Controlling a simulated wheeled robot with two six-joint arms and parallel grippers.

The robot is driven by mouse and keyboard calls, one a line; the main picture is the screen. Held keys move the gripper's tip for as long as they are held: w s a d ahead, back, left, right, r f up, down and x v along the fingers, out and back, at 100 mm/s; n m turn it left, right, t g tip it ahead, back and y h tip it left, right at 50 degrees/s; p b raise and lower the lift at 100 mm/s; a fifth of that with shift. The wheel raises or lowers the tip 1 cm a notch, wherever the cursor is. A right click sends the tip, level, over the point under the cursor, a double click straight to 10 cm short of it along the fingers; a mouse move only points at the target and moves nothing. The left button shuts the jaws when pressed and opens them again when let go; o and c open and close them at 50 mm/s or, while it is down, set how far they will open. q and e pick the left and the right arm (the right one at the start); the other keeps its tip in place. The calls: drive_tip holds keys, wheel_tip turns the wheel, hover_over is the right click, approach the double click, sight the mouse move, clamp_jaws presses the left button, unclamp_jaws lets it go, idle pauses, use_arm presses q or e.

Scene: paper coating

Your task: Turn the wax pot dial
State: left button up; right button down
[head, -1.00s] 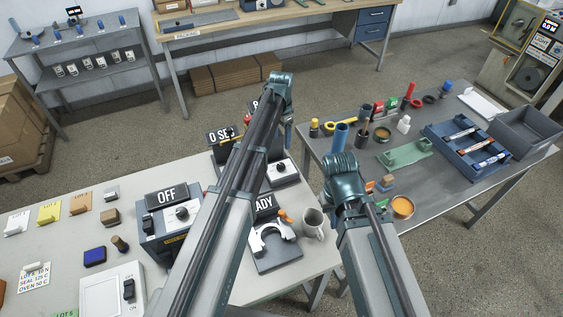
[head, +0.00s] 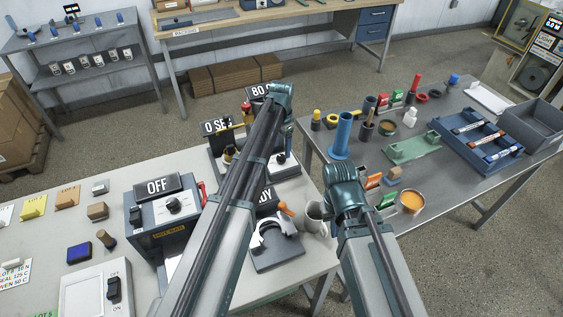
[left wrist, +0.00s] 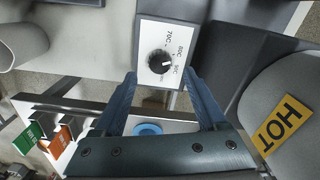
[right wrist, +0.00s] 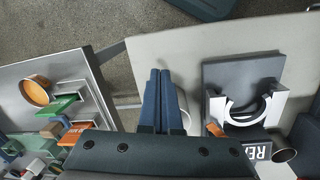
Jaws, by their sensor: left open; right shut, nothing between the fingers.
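The wax pot dial is a black round knob (left wrist: 160,63) on a white plate marked 70C, 80C and 90C in the left wrist view. A grey round pot with a yellow HOT label (left wrist: 283,124) is to its right. In the head view the pot is mostly hidden by my left arm; the dial shows small (head: 281,159). My left gripper (left wrist: 160,75) is open and empty, its fingertips framing the dial; I cannot tell the gap to it. It shows at the top of my arm in the head view (head: 284,105). My right gripper (right wrist: 160,71) is shut and empty beside the mug.
A grey mug (head: 318,216) and a clamp on a dark base (head: 272,243) stand by the near table's right edge. An OFF box (head: 165,225) is left of my left arm. The right-hand table (head: 455,185) holds jars and a blue tray.

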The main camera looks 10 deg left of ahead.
sight(282, 156)
use_arm(q)
wheel_tip(282, 156, down, 4)
drive_tip(key=b, duration=0.3)
drive_tip(key=shift+f, duration=0.25)
use_arm(e)
wheel_tip(282, 156, down, 4)
drive_tip(key=shift+f, duration=0.25)
drive_tip(key=shift+r, duration=0.1)
use_arm(q)
clamp_jaws()
